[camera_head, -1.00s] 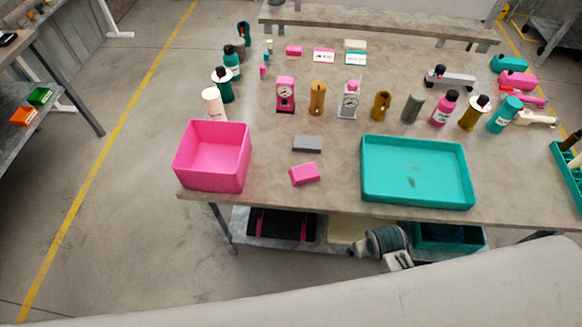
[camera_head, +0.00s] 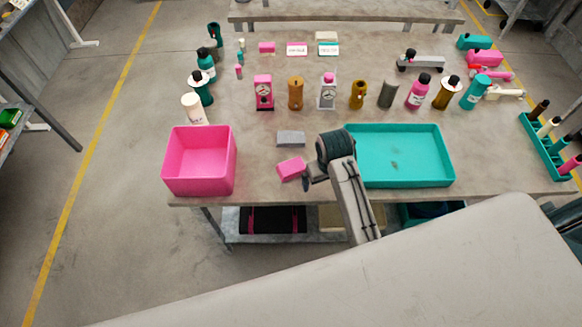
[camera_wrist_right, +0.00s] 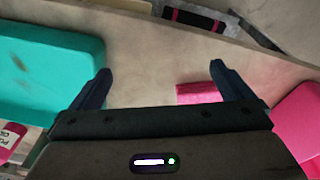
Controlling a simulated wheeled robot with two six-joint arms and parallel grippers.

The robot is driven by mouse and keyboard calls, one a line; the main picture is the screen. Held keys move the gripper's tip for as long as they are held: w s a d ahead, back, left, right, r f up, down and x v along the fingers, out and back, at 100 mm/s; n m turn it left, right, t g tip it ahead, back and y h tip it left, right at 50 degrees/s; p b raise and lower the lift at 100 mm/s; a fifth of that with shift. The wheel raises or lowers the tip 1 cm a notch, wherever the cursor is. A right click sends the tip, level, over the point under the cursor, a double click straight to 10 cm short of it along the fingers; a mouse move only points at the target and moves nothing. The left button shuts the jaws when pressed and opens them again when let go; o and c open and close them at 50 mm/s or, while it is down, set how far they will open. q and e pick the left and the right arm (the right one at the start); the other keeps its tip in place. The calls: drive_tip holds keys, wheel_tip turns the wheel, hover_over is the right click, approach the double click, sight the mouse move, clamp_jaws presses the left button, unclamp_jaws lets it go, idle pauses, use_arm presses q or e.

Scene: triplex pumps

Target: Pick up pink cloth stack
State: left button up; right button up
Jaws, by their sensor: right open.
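The pink cloth stack (camera_head: 291,168) is a small flat pink block. It lies on the table between the pink bin and the teal tray, in front of a grey block. My right gripper (camera_head: 308,183) is just right of it in the head view. There the pink stack (camera_wrist_right: 198,93) shows beside the right-hand finger, partly hidden by the gripper body. I cannot tell whether they touch. My left gripper is not in view.
A pink bin (camera_head: 168,176) stands at the table's front left. A teal tray (camera_head: 447,172) lies right of my right arm. A grey block (camera_head: 290,138) lies behind the stack. Bottles and pumps, such as a pink pump (camera_head: 264,92), stand in a row farther back.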

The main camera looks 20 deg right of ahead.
drive_tip(key=g, duration=0.1)
approach(291, 166)
drive_tip(key=w, duration=0.1)
drive_tip(key=shift+n, duration=0.4)
drive_tip(key=f, duration=0.1)
drive_tip(key=f+p, duration=0.1)
drive_tip(key=f, duration=0.2)
drive_tip(key=shift+d+f+p, duration=0.25)
drive_tip(key=shift+d+p, duration=0.1)
drive_tip(key=shift+f+p, duration=0.25)
drive_tip(key=shift+p, duration=0.05)
drive_tip(key=f+p, duration=0.1)
drive_tip(key=f, duration=0.2)
drive_tip(key=shift+s+a+f+p, duration=0.15)
drive_tip(key=shift+s+f+p, duration=0.05)
drive_tip(key=shift+s+p, duration=0.2)
drive_tip(key=shift+w+f, duration=0.15)
drive_tip(key=shift+f, duration=0.55)
drive_tip(key=c, duration=0.9)
